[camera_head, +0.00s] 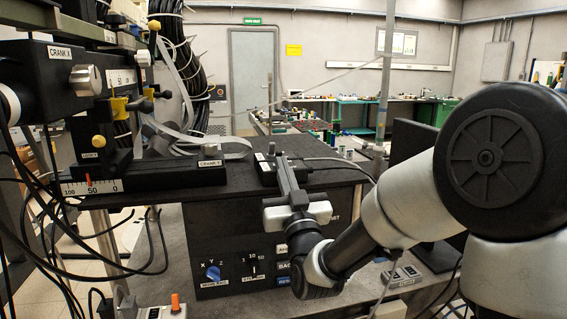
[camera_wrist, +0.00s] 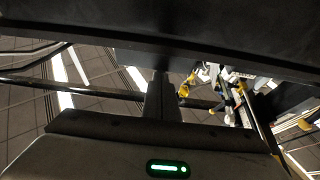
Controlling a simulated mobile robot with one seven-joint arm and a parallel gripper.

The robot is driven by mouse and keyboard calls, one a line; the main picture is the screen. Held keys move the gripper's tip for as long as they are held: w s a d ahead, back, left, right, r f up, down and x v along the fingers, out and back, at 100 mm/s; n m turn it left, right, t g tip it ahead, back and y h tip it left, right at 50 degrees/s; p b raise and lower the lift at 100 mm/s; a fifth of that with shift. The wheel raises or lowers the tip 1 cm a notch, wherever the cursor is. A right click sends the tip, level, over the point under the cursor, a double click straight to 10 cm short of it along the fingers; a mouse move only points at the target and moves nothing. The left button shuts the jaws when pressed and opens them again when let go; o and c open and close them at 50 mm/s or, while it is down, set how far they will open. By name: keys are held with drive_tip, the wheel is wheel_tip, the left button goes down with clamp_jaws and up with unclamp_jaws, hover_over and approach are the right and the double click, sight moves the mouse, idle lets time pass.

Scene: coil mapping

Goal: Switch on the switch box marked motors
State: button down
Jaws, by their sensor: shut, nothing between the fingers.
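Small switch boxes show in the head view, but I cannot read the word motors on any of them. A low black box (camera_head: 264,178) with a pale label lies on the dark cabinet top, partly hidden by my gripper. A grey box (camera_head: 403,277) with two switches is at lower right. Another box (camera_head: 152,311) with an orange knob is cut by the bottom edge. My gripper (camera_head: 272,148) is shut and empty, its fingers pointing away over the cabinet top beside the black box. I cannot tell whether they touch it. In the wrist view the shut fingers (camera_wrist: 162,90) show dark, under a large black surface.
The black control cabinet (camera_head: 215,222) has a blue knob (camera_head: 213,272) and several buttons on its front. At left, a crank rig (camera_head: 75,75) with hanging cables crowds the space. Benches with parts (camera_head: 340,110) stand far behind.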

sight(279, 151)
drive_tip(key=shift+w+a+r, duration=0.1)
drive_tip(key=shift+w+r, duration=0.05)
drive_tip(key=shift+w, duration=0.05)
drive_tip(key=shift+r+g+p, duration=0.35)
drive_tip(key=shift+g+p, duration=0.15)
drive_tip(key=shift+p, duration=0.55)
drive_tip(key=r+g+p, duration=0.1)
drive_tip(key=p, duration=0.2)
drive_tip(key=shift+w+r+g+h, duration=0.15)
drive_tip(key=shift+r+g+h, duration=0.15)
drive_tip(key=shift+g+h, duration=0.1)
drive_tip(key=p, duration=0.2)
drive_tip(key=r+g+p, duration=0.1)
drive_tip(key=shift+w+a+g+p, duration=0.1)
drive_tip(key=shift+w+g+p, duration=0.15)
drive_tip(key=shift+g+p, duration=0.1)
drive_tip(key=g+p, duration=0.1)
drive_tip(key=p, duration=0.1)
drive_tip(key=g+h+p, duration=0.1)
drive_tip(key=p, duration=0.1)
drive_tip(key=shift+w+a+r, duration=0.15)
drive_tip(key=shift+w+r, duration=0.1)
drive_tip(key=shift+w, duration=0.15)
drive_tip(key=shift+w+g+p, duration=0.15)
drive_tip(key=shift+g+p, duration=0.15)
drive_tip(key=shift+g, duration=0.25)
drive_tip(key=shift+f+h, duration=0.3)
drive_tip(key=shift+f, duration=0.05)
